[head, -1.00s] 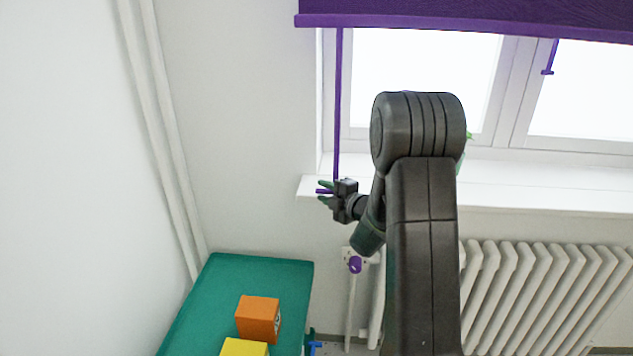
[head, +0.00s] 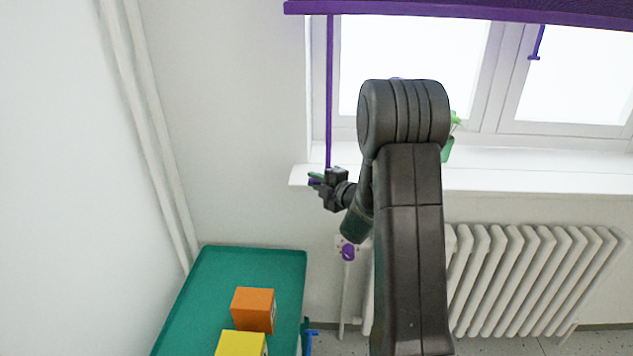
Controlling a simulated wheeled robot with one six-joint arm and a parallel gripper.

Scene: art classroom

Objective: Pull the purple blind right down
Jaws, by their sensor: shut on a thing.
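The purple blind (head: 420,11) shows at the top of the head view, its lower edge across the upper part of the window. A long thin purple pull strip (head: 329,95) hangs straight down at the left side of the window. My gripper (head: 317,180) is at its lower end, near the left end of the sill, with its fingers shut on the purple pull handle (head: 313,182). The fingers hide most of this handle. A shorter purple pull with a crossbar (head: 535,56) hangs free farther right.
A white window sill (head: 540,180) runs above a white radiator (head: 530,275). A green pot with a plant (head: 448,147) stands on the sill, partly behind my arm. A purple valve knob (head: 348,252) is below. A green-topped table (head: 220,265) at lower left bears orange (head: 252,309) and yellow blocks (head: 240,343).

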